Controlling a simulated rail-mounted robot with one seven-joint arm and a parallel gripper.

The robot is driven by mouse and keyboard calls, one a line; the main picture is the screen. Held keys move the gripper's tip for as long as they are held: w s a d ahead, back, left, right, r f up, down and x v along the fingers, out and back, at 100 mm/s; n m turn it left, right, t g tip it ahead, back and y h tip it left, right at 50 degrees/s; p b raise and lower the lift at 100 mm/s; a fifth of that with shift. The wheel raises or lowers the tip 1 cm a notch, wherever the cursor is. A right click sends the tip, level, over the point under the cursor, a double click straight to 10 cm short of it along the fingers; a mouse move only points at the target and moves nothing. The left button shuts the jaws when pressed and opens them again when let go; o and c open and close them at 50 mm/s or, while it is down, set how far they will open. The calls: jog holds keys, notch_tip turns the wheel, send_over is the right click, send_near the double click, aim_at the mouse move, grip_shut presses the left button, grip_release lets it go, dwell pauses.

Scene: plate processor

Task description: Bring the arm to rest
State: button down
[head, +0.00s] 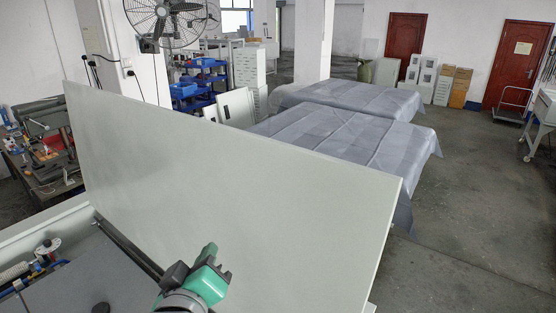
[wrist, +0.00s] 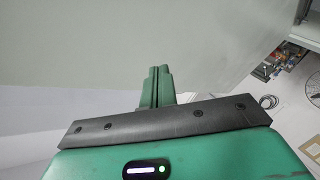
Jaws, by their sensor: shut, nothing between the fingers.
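My gripper (wrist: 160,86) shows in the wrist view with its two green fingers together and nothing between them. In the head view my green and black wrist part (head: 203,278) is at the bottom middle, in front of a large pale raised panel (head: 230,190). The fingertips cannot be made out there. In the wrist view a plain pale surface (wrist: 100,45) fills the background behind the fingers. I cannot tell how far the fingers are from it.
The panel stands tilted across the middle of the head view. A dark grey surface (head: 85,275) with a dark bar along its edge lies at bottom left. Blue hoses and fittings (head: 45,255) are at far left. Cloth-covered tables (head: 340,150) stand beyond the panel. Open floor (head: 480,220) is at right.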

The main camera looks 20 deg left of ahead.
jog(key=s+d+r+m+t+h, duration=0.1)
jog(key=s+d+r+m+t, duration=0.2)
jog(key=d+r, duration=0.4)
jog(key=s+d+r+m+t+h+p, duration=0.1)
jog(key=s+d+r+m+t, duration=0.2)
jog(key=d+r, duration=0.5)
jog(key=s+d+r+m+t+h, duration=0.1)
jog(key=s+d+r+m+t, duration=0.2)
jog(key=s+d+r, duration=0.3)
notch_tip(320, 180, up, 4)
jog(key=shift+s+d+r+m, duration=0.15)
jog(key=shift+s+d+m, duration=0.1)
jog(key=shift+d+m, duration=0.55)
